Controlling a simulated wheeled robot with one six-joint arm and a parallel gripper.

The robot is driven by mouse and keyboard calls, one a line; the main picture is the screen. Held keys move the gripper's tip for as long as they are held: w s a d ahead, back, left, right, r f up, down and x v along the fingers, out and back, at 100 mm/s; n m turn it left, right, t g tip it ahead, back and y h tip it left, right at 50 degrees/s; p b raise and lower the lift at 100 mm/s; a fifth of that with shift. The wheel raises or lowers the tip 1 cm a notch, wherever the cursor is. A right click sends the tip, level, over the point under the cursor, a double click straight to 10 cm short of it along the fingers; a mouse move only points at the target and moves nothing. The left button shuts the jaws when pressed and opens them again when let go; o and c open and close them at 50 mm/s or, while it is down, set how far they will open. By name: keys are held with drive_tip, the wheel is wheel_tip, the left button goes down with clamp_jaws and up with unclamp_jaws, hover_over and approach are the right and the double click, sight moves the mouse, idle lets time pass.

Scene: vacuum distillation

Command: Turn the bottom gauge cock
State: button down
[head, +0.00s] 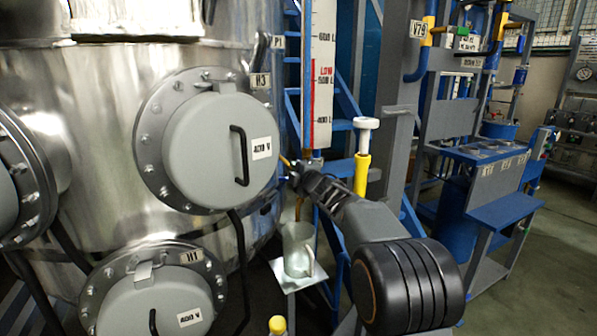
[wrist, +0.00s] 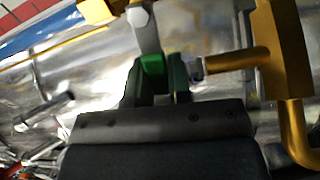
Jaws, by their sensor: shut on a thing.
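The level gauge (head: 322,75), a white scale with red marks, stands upright beside the steel vessel. My gripper (head: 294,172) is at the lower end of the gauge in the head view, where the cock is too small and covered to make out. In the wrist view my gripper (wrist: 155,80) is shut on the bottom gauge cock's green handle (wrist: 152,64). A pale metal lever part (wrist: 146,30) runs up from the green piece. Brass pipework (wrist: 235,60) lies close to the right of the fingers. The handle's lower part is hidden between the fingers.
The steel vessel (head: 100,80) with grey round hatches (head: 205,150) fills the left. A clear jug (head: 297,250) stands on a small plate below my gripper. A yellow-stemmed valve with a white knob (head: 366,124) stands close behind my arm. Open floor lies at the right.

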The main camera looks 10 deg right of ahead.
drive_tip(key=shift+r, duration=0.25)
drive_tip(key=c, duration=1)
unclamp_jaws()
drive_tip(key=shift+f, duration=0.2)
drive_tip(key=shift+c, duration=0.2)
drive_tip(key=shift+f, duration=0.1)
